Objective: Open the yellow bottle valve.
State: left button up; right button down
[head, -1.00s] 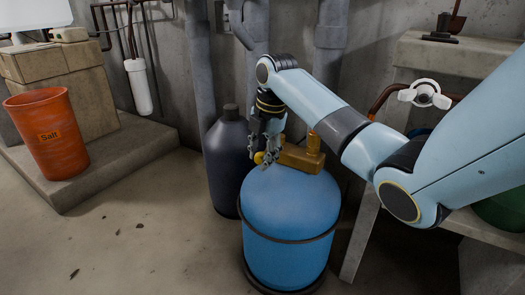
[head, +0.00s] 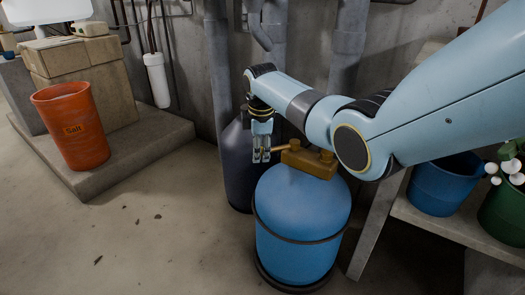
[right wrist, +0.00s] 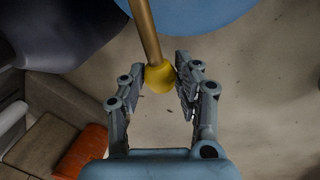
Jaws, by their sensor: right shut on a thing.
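The brass valve (head: 308,160) sits on top of the blue tank (head: 303,205) in the head view. Its thin lever (head: 285,148) points left toward my right gripper (head: 262,157). In the right wrist view the lever (right wrist: 145,30) ends in a yellow ball knob (right wrist: 160,77). My right gripper (right wrist: 160,80) is shut on this knob, which lies between its fingertips. The fingers hide the knob in the head view. My left gripper is not in view.
A dark bottle (head: 238,165) stands close behind my right gripper. A shelf (head: 440,220) with a blue bucket (head: 445,185) and a green pot (head: 503,215) is at the right. The floor in front is clear.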

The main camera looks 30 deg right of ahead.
jog(key=shift+w, duration=0.2)
dwell(0.3)
jog(key=c, duration=0.9)
grip_release()
jog(key=shift+d, duration=0.1)
jog(key=shift+r, duration=0.15)
jog(key=r, duration=0.3)
jog(key=s+r, duration=0.1)
jog(key=r, duration=0.3)
jog(key=s+a+r, duration=0.1)
jog(key=r, duration=0.3)
jog(key=shift+r, duration=0.25)
